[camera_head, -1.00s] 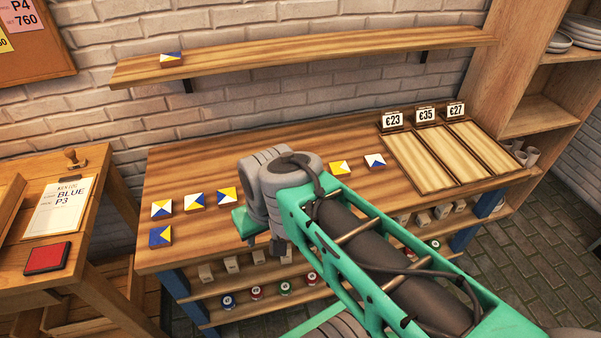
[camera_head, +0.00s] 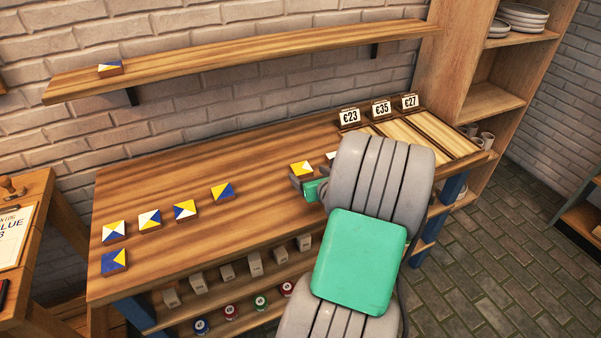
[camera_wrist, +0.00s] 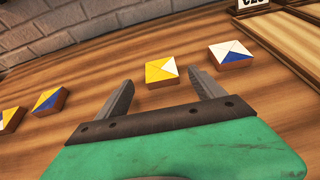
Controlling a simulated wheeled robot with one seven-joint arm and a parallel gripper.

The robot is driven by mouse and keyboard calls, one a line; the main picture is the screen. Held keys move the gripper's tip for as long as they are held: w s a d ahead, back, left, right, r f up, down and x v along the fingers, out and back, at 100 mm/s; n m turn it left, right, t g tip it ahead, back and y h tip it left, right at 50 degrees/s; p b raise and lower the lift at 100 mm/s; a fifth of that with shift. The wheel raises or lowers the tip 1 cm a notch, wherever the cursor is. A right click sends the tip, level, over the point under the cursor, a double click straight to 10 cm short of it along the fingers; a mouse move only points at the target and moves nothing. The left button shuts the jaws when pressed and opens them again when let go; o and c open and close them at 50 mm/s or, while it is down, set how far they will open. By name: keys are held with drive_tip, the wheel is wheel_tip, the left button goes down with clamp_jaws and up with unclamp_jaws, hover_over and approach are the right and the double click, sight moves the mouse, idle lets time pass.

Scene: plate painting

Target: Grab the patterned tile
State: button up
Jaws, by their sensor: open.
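Several patterned tiles with triangles of blue, yellow and white lie on the wooden table (camera_head: 180,170). A yellow and white tile (camera_head: 302,168) lies right of the middle, close to my gripper (camera_head: 305,185). In the wrist view this tile (camera_wrist: 161,72) sits just beyond and between my open, empty fingers (camera_wrist: 163,98). A white, blue and yellow tile (camera_wrist: 231,54) lies to its right; my arm mostly hides it in the head view. A row of tiles, including a blue and yellow one (camera_head: 222,192), lies on the left half of the table. Another tile (camera_head: 110,68) sits on the wall shelf.
Wooden trays with price signs (camera_head: 381,108) stand at the table's right end. A lower shelf holds several small blocks (camera_head: 254,263) and paint pots (camera_head: 231,312). A side table with a clipboard (camera_head: 15,235) stands at the left.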

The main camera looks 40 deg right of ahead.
sight(301, 167)
drive_tip(key=x, duration=0.5)
drive_tip(key=shift+w+d, duration=0.15)
drive_tip(key=shift+w, duration=0.05)
drive_tip(key=shift+c, duration=0.5)
drive_tip(key=c, duration=1.3)
drive_tip(key=shift+c, duration=0.7)
drive_tip(key=shift+r, duration=0.1)
